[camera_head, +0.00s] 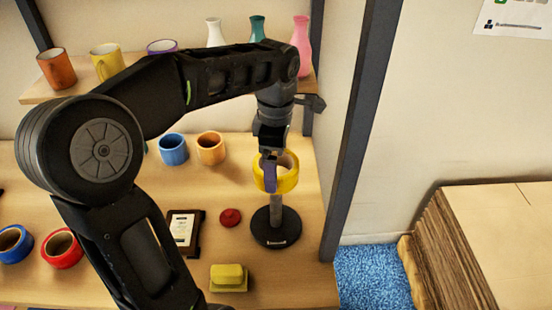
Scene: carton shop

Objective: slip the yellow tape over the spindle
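The yellow tape (289,180) is a ring held over the spindle (276,238), which has a dark round base and a grey upright post. My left gripper (270,172) points down and is shut on the near wall of the tape, with a purple-blue finger in front of it. The post shows below the tape. Its top is hidden by the tape and gripper, so I cannot tell whether it is inside the ring. The tape is clear of the base. My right gripper is not in view.
On the shelf board are blue (173,149) and orange (211,148) rolls, a framed plaque (184,229), a red knob-like object (230,217) and a yellow block (228,277). A dark shelf post (356,140) stands right of the spindle. Mugs and vases (301,45) line the upper shelf.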

